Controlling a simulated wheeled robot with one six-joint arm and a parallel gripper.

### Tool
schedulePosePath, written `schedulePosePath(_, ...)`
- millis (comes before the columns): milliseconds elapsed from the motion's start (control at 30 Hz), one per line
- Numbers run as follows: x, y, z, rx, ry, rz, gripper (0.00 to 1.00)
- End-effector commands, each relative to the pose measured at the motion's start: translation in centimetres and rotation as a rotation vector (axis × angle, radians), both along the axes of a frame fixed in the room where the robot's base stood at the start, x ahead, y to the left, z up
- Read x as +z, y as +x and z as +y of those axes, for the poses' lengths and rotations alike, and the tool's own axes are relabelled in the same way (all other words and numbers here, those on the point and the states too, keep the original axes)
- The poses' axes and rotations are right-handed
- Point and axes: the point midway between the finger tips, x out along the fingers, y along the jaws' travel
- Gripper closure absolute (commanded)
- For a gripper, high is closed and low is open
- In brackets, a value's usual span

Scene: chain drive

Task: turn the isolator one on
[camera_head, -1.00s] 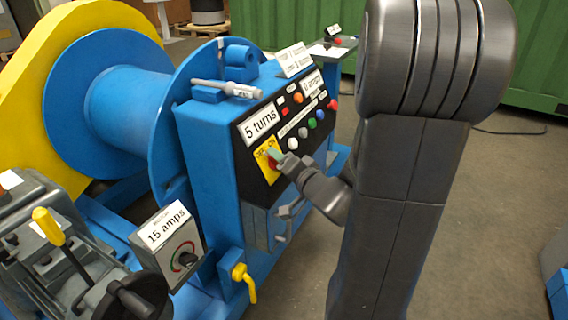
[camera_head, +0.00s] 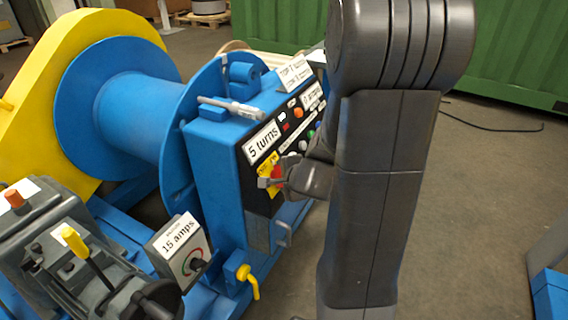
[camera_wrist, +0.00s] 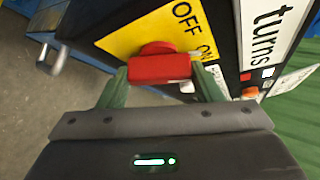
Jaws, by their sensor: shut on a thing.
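Isolator one is a red rotary handle (camera_wrist: 160,68) on a yellow plate (camera_wrist: 128,38) marked OFF and ON. In the wrist view the handle lies across the picture, its right end close to the ON label. My gripper (camera_wrist: 160,76) is shut on the red handle, with a green finger at each end of it. In the head view my gripper (camera_head: 270,184) is at the yellow plate on the blue control box's black panel, and it hides part of the handle and plate.
The blue control box (camera_head: 215,175) carries a "5 turns" label (camera_head: 262,141) and several buttons beyond my gripper. A "15 amps" box (camera_head: 180,245) and a yellow valve handle (camera_head: 250,282) are at lower left.

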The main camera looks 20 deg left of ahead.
Motion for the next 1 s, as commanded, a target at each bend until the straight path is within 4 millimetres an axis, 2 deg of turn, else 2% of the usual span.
schedulePosePath(33,0.89,0.0,0.04,-0.013,0.0,0.032,0.64)
schedulePosePath(500,0.59,0.11,0.07,-0.128,0.02,0.257,0.64)
schedulePosePath(1000,0.14,0.15,0.08,-0.157,0.026,0.314,0.64)
